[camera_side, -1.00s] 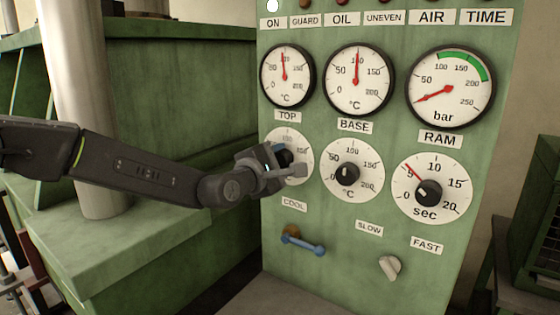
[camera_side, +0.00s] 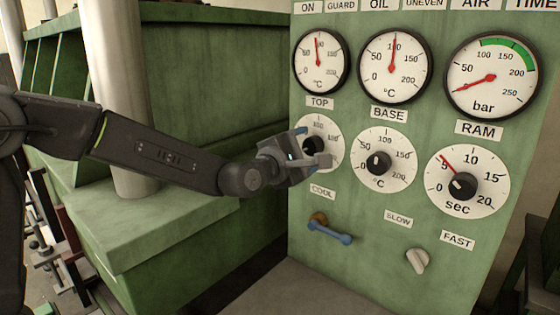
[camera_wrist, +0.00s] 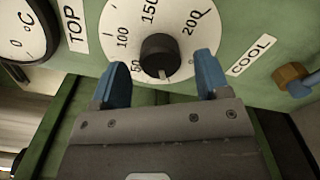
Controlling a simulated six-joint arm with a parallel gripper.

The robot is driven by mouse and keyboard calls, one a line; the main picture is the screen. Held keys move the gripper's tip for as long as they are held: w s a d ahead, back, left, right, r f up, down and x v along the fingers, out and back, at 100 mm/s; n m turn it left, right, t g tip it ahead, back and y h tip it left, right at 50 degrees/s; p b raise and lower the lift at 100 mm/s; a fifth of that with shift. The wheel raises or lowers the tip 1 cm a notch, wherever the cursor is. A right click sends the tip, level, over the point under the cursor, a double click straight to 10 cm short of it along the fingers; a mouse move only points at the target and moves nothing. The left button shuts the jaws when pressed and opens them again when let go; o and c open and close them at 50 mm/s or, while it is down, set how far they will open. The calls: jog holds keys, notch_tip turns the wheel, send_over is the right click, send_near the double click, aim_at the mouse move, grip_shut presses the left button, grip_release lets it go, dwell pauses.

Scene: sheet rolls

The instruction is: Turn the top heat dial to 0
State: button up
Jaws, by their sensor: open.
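The top heat dial is a round white face with a black knob in its middle; in the wrist view I see the face (camera_wrist: 178,20) and the knob (camera_wrist: 158,58). A light pointer line on the knob points toward the bottom of the wrist picture, away from 100 and 150. The 0 mark is not visible there. My gripper (camera_wrist: 162,72) is open, with one blue finger on each side of the knob and a gap on both sides. In the side view my gripper (camera_side: 312,147) is at the top dial (camera_side: 334,157) and covers its lower left.
The base dial (camera_side: 398,147) and ram dial (camera_side: 484,186) are to the right. Gauges, including the TOP gauge (camera_side: 319,62), are above. A blue lever (camera_side: 330,232) sits below the top dial. A light knob (camera_side: 418,261) is lower right.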

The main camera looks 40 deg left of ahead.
jog(key=s, duration=1.1)
jog(key=shift+s, duration=0.3)
jog(key=s+a+f+m+g, duration=0.2)
jog(key=s+f+m+g, duration=0.1)
jog(key=s+m, duration=0.4)
jog(key=s+a+f+m+g, duration=0.3)
jog(key=s+m+g, duration=0.2)
jog(key=s+m, duration=0.2)
jog(key=s+a+f+m+g, duration=0.3)
jog(key=s+m+g, duration=0.1)
jog(key=s+m, duration=0.4)
jog(key=shift+f+m, duration=0.15)
jog(key=shift+m, duration=0.65)
